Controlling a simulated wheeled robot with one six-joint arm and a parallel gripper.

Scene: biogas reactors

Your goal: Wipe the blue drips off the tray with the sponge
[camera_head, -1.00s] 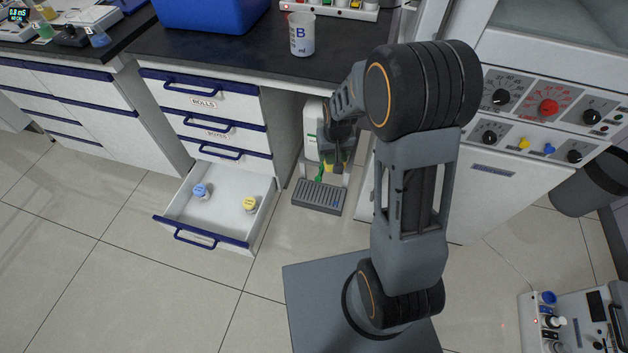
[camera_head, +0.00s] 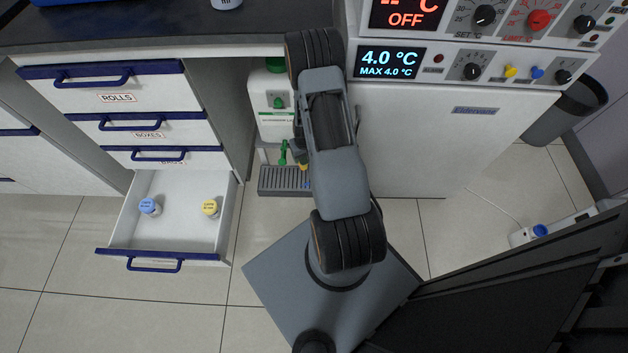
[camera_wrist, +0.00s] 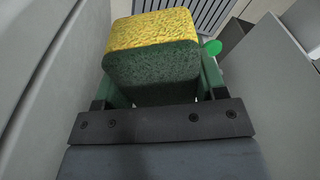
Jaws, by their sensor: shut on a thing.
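The sponge (camera_wrist: 152,62), with a yellow layer and a green layer, is held in my gripper (camera_wrist: 158,85), which is shut on it. The grey slatted tray (camera_head: 279,180) lies low beneath the white dispenser, left of my arm in the head view. Its slats also show beyond the sponge at the top of the wrist view (camera_wrist: 207,12), with no clear contact between them. A small blue spot shows at the tray's right end in the head view, but it is too small to be sure it is a drip. My arm hides part of the tray.
A white dispenser (camera_head: 271,103) with a green tap stands over the tray. An open drawer (camera_head: 180,235) to its left holds a blue-capped jar (camera_head: 149,207) and a yellow-capped jar (camera_head: 210,208). A white cabinet (camera_head: 430,140) stands close on the right. Floor in front is clear.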

